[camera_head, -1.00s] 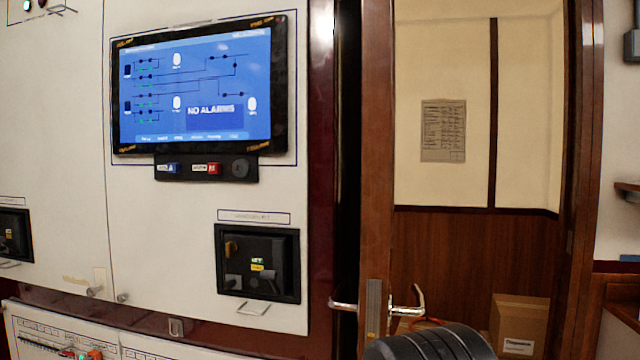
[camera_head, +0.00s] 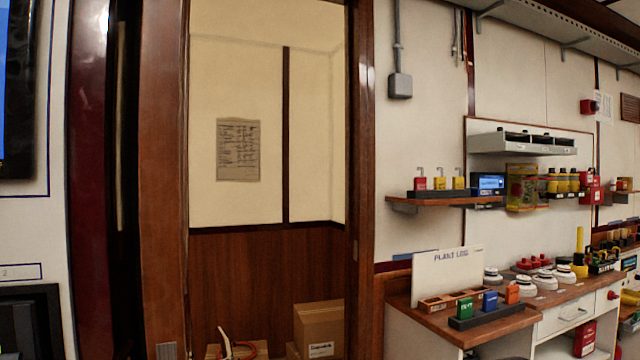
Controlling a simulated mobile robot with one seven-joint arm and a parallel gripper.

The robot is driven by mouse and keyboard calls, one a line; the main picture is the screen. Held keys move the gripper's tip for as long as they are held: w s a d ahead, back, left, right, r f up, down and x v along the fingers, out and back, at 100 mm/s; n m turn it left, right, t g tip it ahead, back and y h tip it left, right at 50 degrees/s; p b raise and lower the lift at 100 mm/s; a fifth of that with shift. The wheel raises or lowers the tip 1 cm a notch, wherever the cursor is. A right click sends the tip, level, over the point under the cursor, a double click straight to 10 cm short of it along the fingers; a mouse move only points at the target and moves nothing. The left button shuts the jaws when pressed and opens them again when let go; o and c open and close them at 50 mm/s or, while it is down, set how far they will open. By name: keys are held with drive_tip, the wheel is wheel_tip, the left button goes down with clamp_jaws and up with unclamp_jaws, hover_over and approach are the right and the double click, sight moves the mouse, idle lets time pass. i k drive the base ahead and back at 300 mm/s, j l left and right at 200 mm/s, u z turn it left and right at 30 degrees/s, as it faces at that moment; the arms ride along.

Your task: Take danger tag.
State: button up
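I cannot pick out a danger tag for certain in the head view. A desk (camera_head: 425,318) on the right bears small objects, among them a wooden compartment tray (camera_head: 432,305) and a dark holder (camera_head: 497,318) with green, blue and orange items. A wall shelf (camera_head: 428,200) above holds one red and two yellow padlocks (camera_head: 440,183). These are too small to read any writing on them. My gripper is not in view.
An open doorway with a brown frame (camera_head: 162,180) is left of centre, with a cardboard box (camera_head: 318,325) low inside. A white board marked "PLANT LOG" (camera_head: 447,275) stands on the desk. A panel (camera_head: 30,235) edges the far left.

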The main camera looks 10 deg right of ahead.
sight(420, 183)
drive_tip(key=j+z, duration=0.15)
drive_tip(key=z, duration=0.55)
drive_tip(key=i+l, duration=0.2)
drive_tip(key=i, duration=0.3)
drive_tip(key=i+l, duration=0.2)
drive_tip(key=i, duration=0.3)
